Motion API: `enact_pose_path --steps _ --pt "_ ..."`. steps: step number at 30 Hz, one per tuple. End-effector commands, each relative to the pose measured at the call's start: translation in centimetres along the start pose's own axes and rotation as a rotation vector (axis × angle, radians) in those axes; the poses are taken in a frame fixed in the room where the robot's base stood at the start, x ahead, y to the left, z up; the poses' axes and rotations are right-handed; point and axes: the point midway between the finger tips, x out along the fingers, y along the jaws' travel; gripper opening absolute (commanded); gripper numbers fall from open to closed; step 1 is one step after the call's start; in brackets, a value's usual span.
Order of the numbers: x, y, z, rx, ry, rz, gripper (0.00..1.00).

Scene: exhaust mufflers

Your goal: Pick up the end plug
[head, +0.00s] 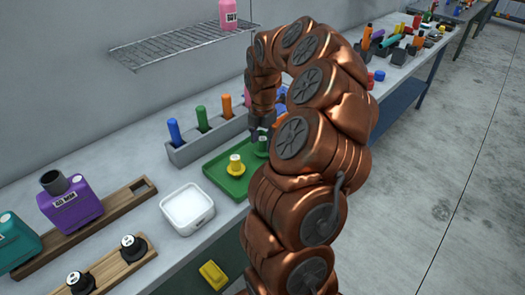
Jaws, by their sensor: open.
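A yellow flanged plug (236,165) stands upright on a green tray (215,172) on the bench. A green plug-like piece (262,143) stands to its right, partly hidden by my arm. My gripper (262,134) points down right above or around the green piece; I cannot tell whether it touches it. The gripper is open, its fingers small and partly covered. Two black round plugs (133,246) with white tops sit on a wooden strip at the lower left. I cannot tell from the picture which piece is the end plug.
A grey rack (182,155) with coloured handles stands behind the tray. A white square dish (187,208) lies to the tray's left. A purple muffler (76,205) and a teal one (18,243) stand on a wooden holder. A wire shelf (180,44) hangs above.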

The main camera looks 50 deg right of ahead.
Motion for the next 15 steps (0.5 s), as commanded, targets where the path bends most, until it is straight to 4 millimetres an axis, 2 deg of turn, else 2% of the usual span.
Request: enact_pose_path --steps 5,15 --pt "-0.05 0.02 0.04 0.001 -0.001 0.001 0.58" --pt "-0.09 0.03 0.05 0.001 -0.001 0.002 0.23"
